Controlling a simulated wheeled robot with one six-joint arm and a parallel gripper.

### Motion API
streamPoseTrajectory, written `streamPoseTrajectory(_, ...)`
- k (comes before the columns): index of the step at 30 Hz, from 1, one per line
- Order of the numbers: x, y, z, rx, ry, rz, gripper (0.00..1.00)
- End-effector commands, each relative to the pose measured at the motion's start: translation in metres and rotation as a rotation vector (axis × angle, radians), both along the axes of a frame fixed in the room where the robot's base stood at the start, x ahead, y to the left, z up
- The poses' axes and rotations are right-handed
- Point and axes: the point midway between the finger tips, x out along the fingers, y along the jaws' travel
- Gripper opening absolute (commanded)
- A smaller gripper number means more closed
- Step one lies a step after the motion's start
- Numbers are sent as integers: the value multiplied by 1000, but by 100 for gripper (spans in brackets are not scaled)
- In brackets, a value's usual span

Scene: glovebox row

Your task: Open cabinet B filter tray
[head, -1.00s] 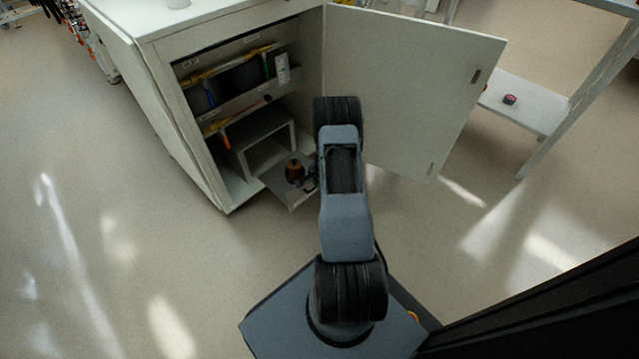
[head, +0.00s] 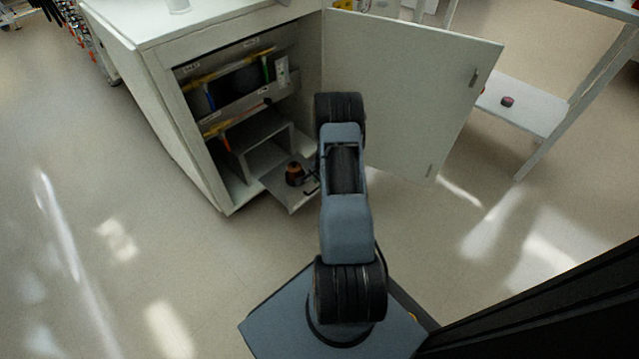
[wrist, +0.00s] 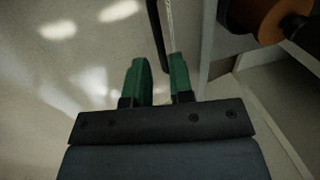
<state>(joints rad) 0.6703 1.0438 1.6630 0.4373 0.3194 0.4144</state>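The open cabinet (head: 190,150) stands at upper left in the head view. Low inside it is a grey box-like housing (head: 262,135) with a flat tray (head: 290,199) sticking out of its front. A black and copper-brown round part (head: 295,174) sits on the tray; it also shows large at the top right of the wrist view (wrist: 255,18). A dark bar handle (wrist: 157,35) is at the tray's front. My gripper (wrist: 159,78) has two green fingers standing apart, with the handle's end at the gap between them. Contact is unclear. My arm hides the gripper in the head view.
The cabinet door (head: 420,95) is swung wide open to the right, close beside my arm. Shelves (head: 240,85) with coloured items fill the cabinet's upper part. A white rack (head: 525,105) with a small dark red item (head: 507,101) stands beyond. The floor at left is clear.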

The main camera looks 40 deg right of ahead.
Motion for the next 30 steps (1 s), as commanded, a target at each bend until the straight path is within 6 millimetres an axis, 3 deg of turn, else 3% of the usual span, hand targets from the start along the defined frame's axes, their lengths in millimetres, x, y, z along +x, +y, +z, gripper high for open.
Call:
streamPoseTrajectory(1,-1,-1,17,-2,-2,0,21)
streamPoseTrajectory(3,-5,-1,32,-1,-1,0,21)
streamPoseTrajectory(13,-17,-2,88,0,0,0,21)
streamPoseTrajectory(19,-20,-2,103,0,0,0,21)
streamPoseTrajectory(30,-21,-2,106,1,1,0,21)
